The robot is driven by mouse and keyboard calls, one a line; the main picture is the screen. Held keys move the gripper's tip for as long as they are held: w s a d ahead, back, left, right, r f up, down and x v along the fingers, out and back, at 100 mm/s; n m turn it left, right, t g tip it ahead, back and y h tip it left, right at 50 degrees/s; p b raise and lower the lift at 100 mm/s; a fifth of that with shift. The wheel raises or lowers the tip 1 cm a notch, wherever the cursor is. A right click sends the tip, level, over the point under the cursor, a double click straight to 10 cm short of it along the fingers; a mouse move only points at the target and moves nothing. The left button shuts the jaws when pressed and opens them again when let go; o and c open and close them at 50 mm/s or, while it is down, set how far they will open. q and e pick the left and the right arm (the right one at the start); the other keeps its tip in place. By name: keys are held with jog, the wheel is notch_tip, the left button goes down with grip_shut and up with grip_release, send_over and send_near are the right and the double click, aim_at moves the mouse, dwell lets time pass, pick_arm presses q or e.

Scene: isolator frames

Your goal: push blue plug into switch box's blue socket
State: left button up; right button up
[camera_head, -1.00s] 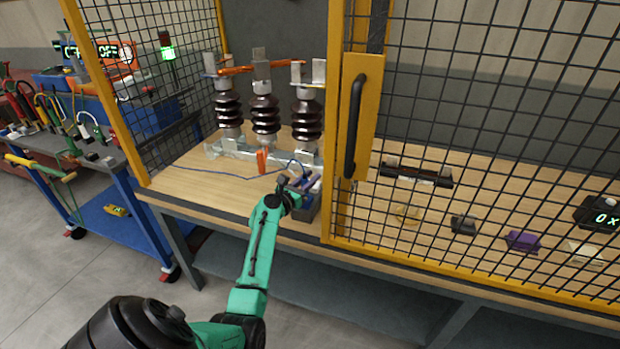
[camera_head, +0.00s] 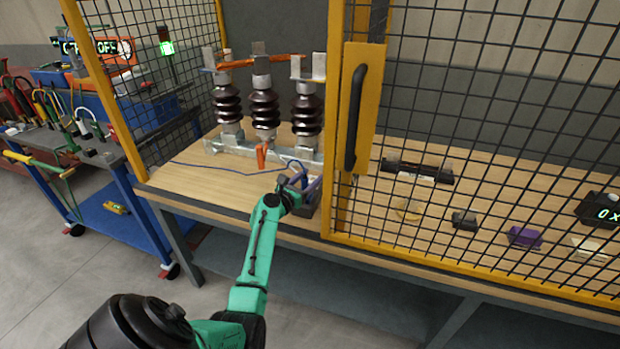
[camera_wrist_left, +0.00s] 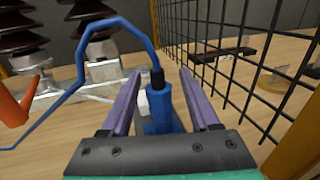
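In the left wrist view the blue plug (camera_wrist_left: 159,108) stands between the two purple fingers of my left gripper (camera_wrist_left: 160,76). The fingers are apart, with gaps visible on both sides of the plug's upper part. A blue cable (camera_wrist_left: 70,88) leaves the plug's black neck and arcs to the left. In the head view my left gripper (camera_head: 303,182) is at the bench's front edge, over the small dark switch box (camera_head: 306,212), which it mostly hides. The blue socket is hidden, so I cannot tell how deep the plug sits. My right gripper is out of view.
The yellow-framed mesh door (camera_head: 360,130) stands close to the right of the gripper. Brown insulators (camera_head: 264,108) on a metal base stand behind, with an orange clip (camera_head: 262,158) in front. The wooden bench (camera_head: 205,190) is clear at the left, apart from the thin blue cable.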

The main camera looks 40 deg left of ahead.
pick_arm(q)
jog(key=shift+s, duration=0.1)
jog(key=s+d, duration=0.1)
jog(key=s, duration=1.3)
jog(key=shift+s, duration=0.15)
jog(key=shift+d, duration=0.1)
